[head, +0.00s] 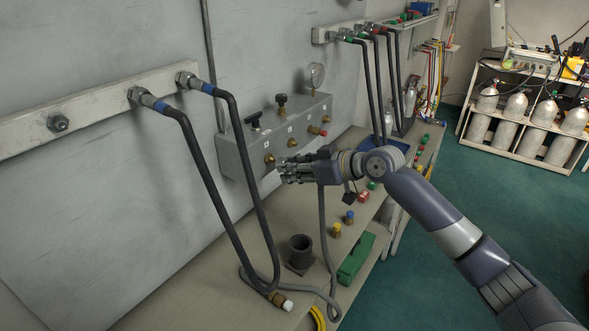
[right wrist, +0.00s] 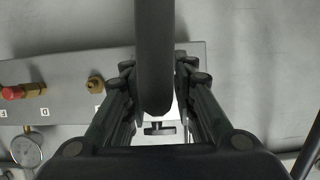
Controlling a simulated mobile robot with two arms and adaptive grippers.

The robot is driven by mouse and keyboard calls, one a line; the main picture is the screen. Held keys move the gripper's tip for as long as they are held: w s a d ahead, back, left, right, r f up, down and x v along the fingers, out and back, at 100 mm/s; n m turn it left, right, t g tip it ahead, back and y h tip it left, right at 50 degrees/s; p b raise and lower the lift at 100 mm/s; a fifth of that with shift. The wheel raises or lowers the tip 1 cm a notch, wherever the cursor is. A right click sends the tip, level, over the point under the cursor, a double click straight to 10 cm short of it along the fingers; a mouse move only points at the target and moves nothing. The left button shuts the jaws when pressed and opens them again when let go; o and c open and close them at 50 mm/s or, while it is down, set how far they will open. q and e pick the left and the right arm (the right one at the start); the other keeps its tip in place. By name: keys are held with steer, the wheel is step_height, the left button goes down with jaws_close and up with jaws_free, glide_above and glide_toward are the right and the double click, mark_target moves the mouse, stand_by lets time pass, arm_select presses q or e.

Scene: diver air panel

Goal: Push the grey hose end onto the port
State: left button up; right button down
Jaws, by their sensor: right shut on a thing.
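My right gripper (head: 284,172) is shut on the grey hose (head: 322,215), close in front of the grey valve panel (head: 235,152). In the right wrist view the thick dark hose (right wrist: 154,50) runs between the fingers (right wrist: 155,95) toward the panel face. The hose end's tip is hidden, so I cannot tell whether it touches a port. In the head view a bare brass port (head: 270,160) sits just left of the fingertips, and another brass port (head: 292,142) lies above them. A third port has a red cap (head: 316,131). My left gripper is out of view.
Black pipes (head: 200,165) hang from the wall rail at left. The bench holds a black cup-like holder (head: 301,250), a green box (head: 356,258) and small coloured caps (head: 348,217). A gauge (head: 316,75) stands on the panel. Gas cylinders (head: 515,107) stand on a rack at far right.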

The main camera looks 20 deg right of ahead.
steer(key=shift+w+a, duration=0.6)
steer(key=shift+w, duration=0.25)
stand_by(0.5)
steer(key=shift+a+r, duration=0.15)
steer(key=shift+r, duration=0.15)
stand_by(0.5)
